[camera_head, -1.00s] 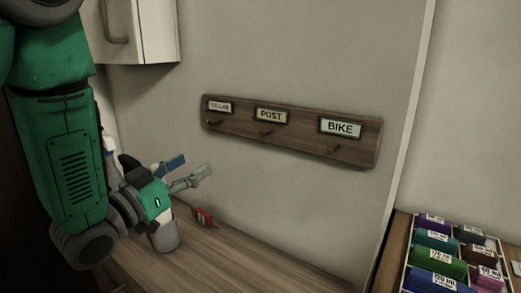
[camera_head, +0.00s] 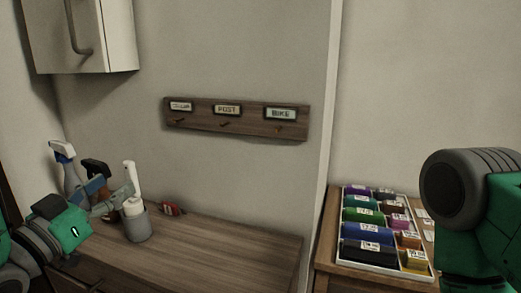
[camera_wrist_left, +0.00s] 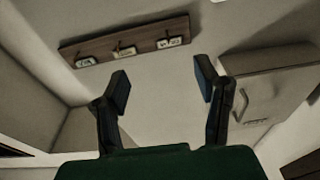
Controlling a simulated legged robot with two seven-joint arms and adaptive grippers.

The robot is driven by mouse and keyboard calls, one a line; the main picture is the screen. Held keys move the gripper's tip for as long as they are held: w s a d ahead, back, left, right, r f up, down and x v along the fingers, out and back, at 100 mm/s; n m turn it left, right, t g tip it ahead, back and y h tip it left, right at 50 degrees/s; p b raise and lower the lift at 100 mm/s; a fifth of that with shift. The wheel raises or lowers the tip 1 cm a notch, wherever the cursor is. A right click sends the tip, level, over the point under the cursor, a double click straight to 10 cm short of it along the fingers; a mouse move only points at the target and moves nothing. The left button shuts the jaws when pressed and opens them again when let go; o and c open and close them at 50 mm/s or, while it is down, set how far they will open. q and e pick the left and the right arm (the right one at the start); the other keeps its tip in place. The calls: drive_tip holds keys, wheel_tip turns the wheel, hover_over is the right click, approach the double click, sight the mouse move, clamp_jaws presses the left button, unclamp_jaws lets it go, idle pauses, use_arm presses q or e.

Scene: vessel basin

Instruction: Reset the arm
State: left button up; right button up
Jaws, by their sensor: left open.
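My left gripper (camera_head: 104,196) is at the lower left of the head view, at the end of my green and grey left arm. Its two fingers are spread and nothing shows between them. It is in front of the cleaning bottles and beside the grey cup; I cannot tell whether it touches any of them. In the left wrist view the open fingers (camera_wrist_left: 162,92) stand apart, with bare wall behind. A link of my right arm (camera_head: 470,205) shows at the right edge of the head view; its gripper is out of view.
A hook board (camera_head: 240,117) labelled POST and BIKE hangs on the wall. A wall cabinet (camera_head: 105,40) is at upper left. A grey cup (camera_head: 137,225), a spray bottle (camera_head: 66,170) and a red item (camera_head: 170,209) are near the left gripper. A tray (camera_head: 340,256) holds coloured boxes.

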use_arm(q)
drive_tip(key=s+a+f+n+g+y+b, duration=0.1)
drive_tip(key=s+f+g+y, duration=0.25)
drive_tip(key=f, duration=1.15)
drive_tip(key=s+a+f+n+g+y+b, duration=0.15)
drive_tip(key=s+f+g, duration=0.35)
drive_tip(key=f, duration=1.1)
drive_tip(key=s+f+g+b, duration=0.1)
drive_tip(key=s+f+g, duration=0.3)
drive_tip(key=s+f, duration=0.4)
drive_tip(key=s+d+f+g+y+b, duration=0.1)
drive_tip(key=s+f+g, duration=0.4)
drive_tip(key=s, duration=0.8)
wheel_tip(320, 180, down, 3)
drive_tip(key=shift+d+f+n, duration=0.1)
drive_tip(key=shift+d+n, duration=0.15)
drive_tip(key=shift+n, duration=0.2)
drive_tip(key=shift+d+g, duration=0.2)
drive_tip(key=shift+g, duration=0.05)
drive_tip(key=shift+a, duration=0.15)
